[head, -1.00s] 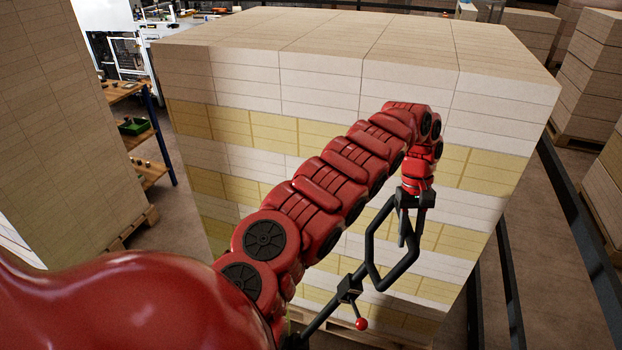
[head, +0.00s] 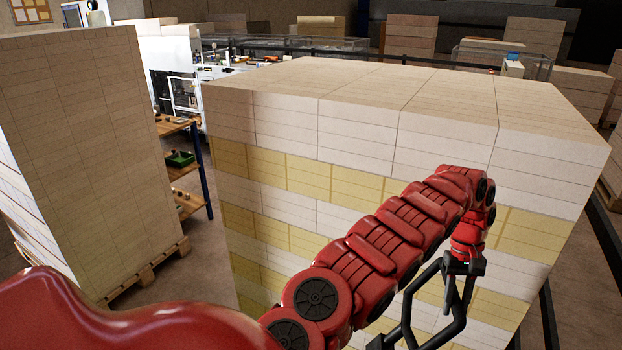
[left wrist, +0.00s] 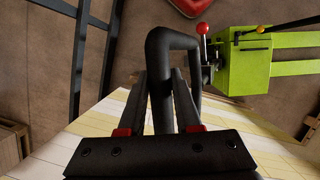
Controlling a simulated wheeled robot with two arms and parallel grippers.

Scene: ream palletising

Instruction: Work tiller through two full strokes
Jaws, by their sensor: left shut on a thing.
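The tiller's black loop handle (head: 407,310) stands in front of the big ream stack, its lower part cut off by the picture's bottom edge. My left gripper (head: 458,298) is shut on the right side of this loop. In the left wrist view the black loop (left wrist: 172,42) runs between the gripper's fingers (left wrist: 160,88). Behind it are the red-knobbed lever (left wrist: 203,29) and the green truck body (left wrist: 242,70). My right gripper is not in view.
The large stack of white and yellow reams (head: 300,165) fills the middle, close behind my left arm. A taller stack (head: 85,150) on a wooden pallet (head: 145,274) stands at left. A shelf with a green bin (head: 180,159) is between them. Dark rails (head: 549,318) run at right.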

